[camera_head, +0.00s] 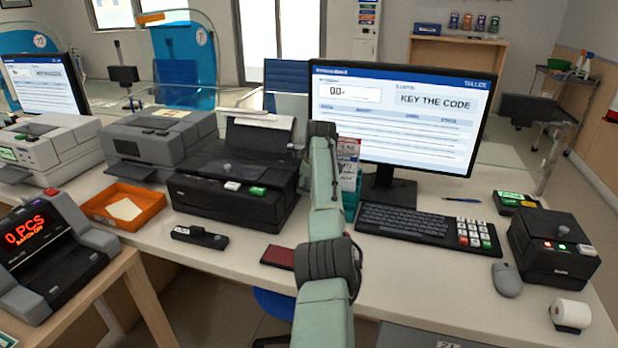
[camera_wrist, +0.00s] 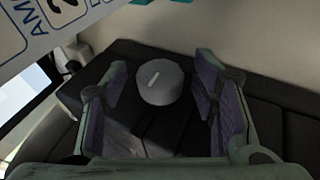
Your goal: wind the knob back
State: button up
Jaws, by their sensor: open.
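In the wrist view a round grey knob (camera_wrist: 172,92) with a short pale mark on its top stands on a dark surface (camera_wrist: 270,125). My gripper (camera_wrist: 163,72) is open, one finger on each side of the knob in the picture. A gap shows on both sides, and I see no contact. How high the fingers are above the knob is hard to tell. In the head view my arm reaches over the counter and its end is hidden. A small grey knob (camera_head: 227,168) shows on the black printer (camera_head: 222,200); another (camera_head: 563,231) tops the black box (camera_head: 550,258).
A white card (camera_wrist: 50,28) with large print fills the upper left of the wrist view. The monitor (camera_head: 400,110), keyboard (camera_head: 425,224) and leaflet holder (camera_head: 349,178) stand close to my arm. An orange tray (camera_head: 95,207) lies left. Some counter is bare before the printer.

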jog(key=v, duration=1.2)
